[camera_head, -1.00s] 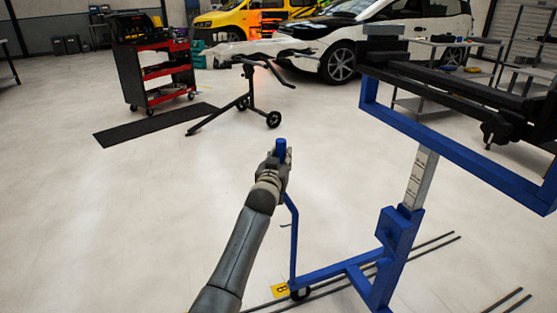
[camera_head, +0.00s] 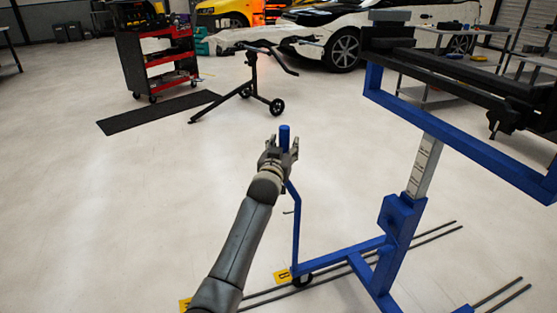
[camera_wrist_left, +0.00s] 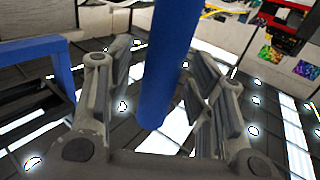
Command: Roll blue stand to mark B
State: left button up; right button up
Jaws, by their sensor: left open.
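The blue stand (camera_head: 396,230) is upright at the right, with a tall blue post handle (camera_head: 284,136) at its left end. It carries a dark rail assembly on top. A wheel (camera_head: 302,280) at its near left corner rests beside a yellow mark (camera_head: 283,276); its letter is hard to read now, but it reads B in the earlier head view. My left gripper (camera_head: 280,150) is open at the post's top. In the left wrist view the blue post (camera_wrist_left: 168,65) stands between the spread fingers (camera_wrist_left: 160,100), with gaps on both sides. My right gripper is out of view.
Dark floor rails (camera_head: 432,234) run under the stand. A second yellow mark (camera_head: 186,304) lies at the lower left. A black wheeled stand (camera_head: 252,88), a red tool cart (camera_head: 160,65) and a dark mat (camera_head: 158,112) are farther back. Floor left of my arm is clear.

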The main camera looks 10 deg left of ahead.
pick_arm(q)
jog(key=s, duration=1)
jog(key=shift+s, duration=0.4)
jog(key=shift+d+f, duration=0.1)
